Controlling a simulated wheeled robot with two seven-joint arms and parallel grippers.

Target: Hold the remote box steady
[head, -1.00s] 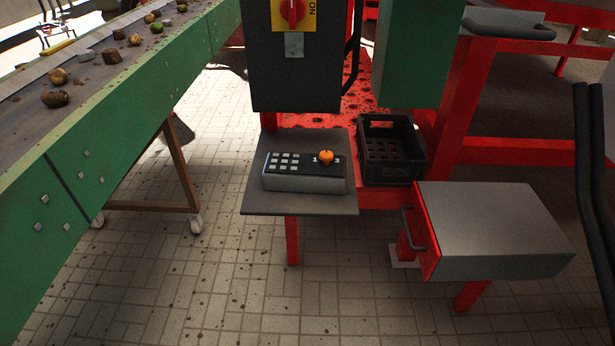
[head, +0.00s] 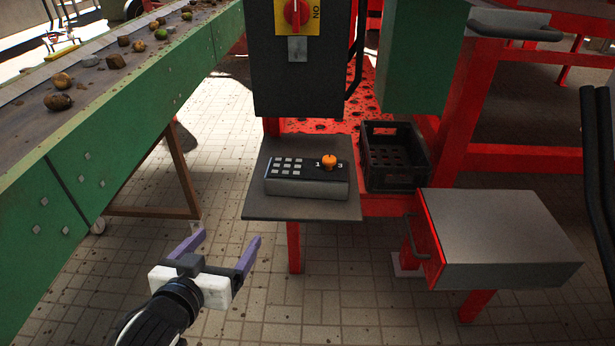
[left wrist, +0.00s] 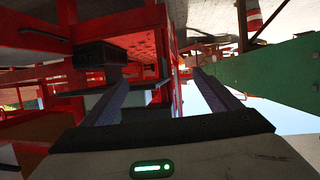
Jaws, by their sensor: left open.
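The remote box (head: 306,188) is a grey box with a dark top, several pale buttons and an orange knob (head: 329,160). It lies flat on a small grey shelf (head: 300,210) in the middle of the head view. My left gripper (head: 228,238) has purple fingers, spread apart with nothing between them. It is in front of the shelf and to its left, apart from the box. The fingers also show in the left wrist view (left wrist: 160,80), where I cannot clearly make out the box. My right gripper is not in view.
A black crate (head: 393,178) stands right of the shelf. A dark control cabinet (head: 300,80) hangs above and behind the box. A grey drawer unit (head: 505,235) is at the right. A green conveyor (head: 110,130) carrying potatoes runs along the left. Open tiled floor lies in front.

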